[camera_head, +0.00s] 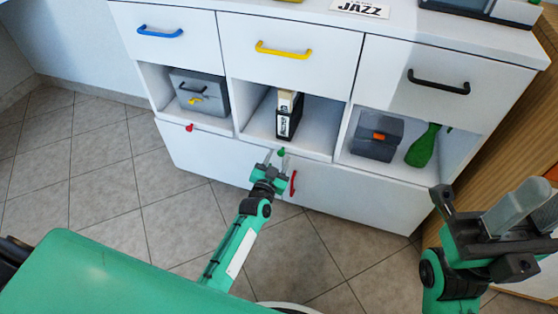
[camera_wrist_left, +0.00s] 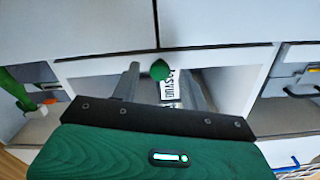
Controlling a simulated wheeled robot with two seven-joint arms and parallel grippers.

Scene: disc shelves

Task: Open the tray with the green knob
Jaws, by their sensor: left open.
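The green knob (camera_head: 281,152) sits on the front edge of the middle compartment's tray (camera_head: 310,151), in the white cabinet. My left gripper (camera_head: 268,165) is open just in front of the knob. In the left wrist view the green knob (camera_wrist_left: 160,69) shows between the two spread fingers of the left gripper (camera_wrist_left: 163,82). I cannot tell whether either finger touches it. The tray looks pushed in. A box with black and white lettering (camera_head: 288,117) stands in this compartment. My right gripper (camera_head: 515,215) is at the right, away from the cabinet; its finger gap is unclear.
A red knob (camera_head: 190,127) is on the left compartment. A red handle (camera_head: 293,183) is on the lower door beside my left gripper. Drawers above have blue (camera_head: 160,32), yellow (camera_head: 284,49) and black (camera_head: 438,82) handles. A green bottle (camera_head: 423,146) stands in the right compartment.

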